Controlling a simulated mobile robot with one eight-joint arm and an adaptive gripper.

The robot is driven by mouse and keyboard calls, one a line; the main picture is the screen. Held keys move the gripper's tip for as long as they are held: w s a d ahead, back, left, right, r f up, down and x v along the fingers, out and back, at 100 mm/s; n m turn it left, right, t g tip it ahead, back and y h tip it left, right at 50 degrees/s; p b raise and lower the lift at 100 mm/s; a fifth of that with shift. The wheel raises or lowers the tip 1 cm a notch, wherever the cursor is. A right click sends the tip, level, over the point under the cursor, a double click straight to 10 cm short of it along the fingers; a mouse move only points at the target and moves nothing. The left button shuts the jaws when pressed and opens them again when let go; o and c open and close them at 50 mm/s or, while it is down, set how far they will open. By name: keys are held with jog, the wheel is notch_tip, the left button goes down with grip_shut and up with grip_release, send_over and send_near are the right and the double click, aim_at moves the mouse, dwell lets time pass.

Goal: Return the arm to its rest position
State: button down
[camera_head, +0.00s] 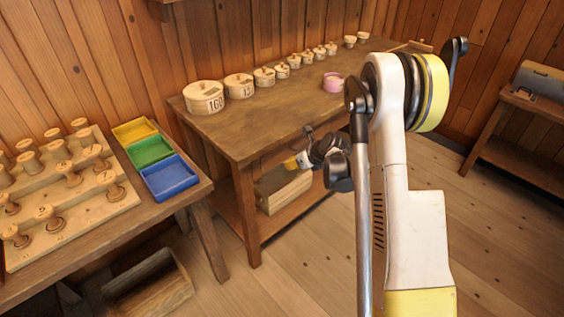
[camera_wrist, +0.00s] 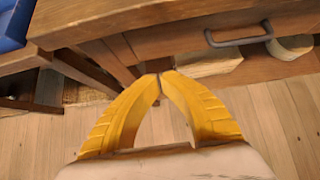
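My arm rises in front of the body camera and bends down behind its upright links. My gripper (camera_head: 290,164) hangs low in front of the middle table, partly hidden by my arm. In the wrist view my gripper (camera_wrist: 160,76) has its two yellow fingers brought together at the tips. Nothing shows between them. The fingers point toward a table edge and a drawer front with a dark handle (camera_wrist: 238,40). Floor boards show below them.
The middle table (camera_head: 262,122) holds a row of lidded round wooden boxes (camera_head: 205,97) and a pink pot (camera_head: 333,82). At left are a spool rack (camera_head: 115,205) and yellow, green and blue trays (camera_head: 168,177). A wooden box (camera_head: 285,187) sits on the lower shelf. Floor at right is clear.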

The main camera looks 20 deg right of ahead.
jog(key=s+a+r+n+g+h, duration=0.1)
jog(key=s+a+r+n, duration=0.4)
jog(key=s+r+n, duration=0.4)
jog(key=s+a+r+n, duration=0.4)
jog(key=s+r+n, duration=0.25)
jog(key=r, duration=0.45)
jog(key=s+a+r+n+h, duration=0.1)
jog(key=s+a+n, duration=0.1)
jog(key=s+n, duration=0.6)
jog(key=s+a+r+n+h, duration=0.1)
jog(key=s+a+r+n, duration=0.1)
jog(key=s+n, duration=0.6)
jog(key=shift+s+a+p, duration=0.2)
jog(key=shift+s+p, duration=0.15)
jog(key=shift+s, duration=1.05)
jog(key=shift+n, duration=0.25)
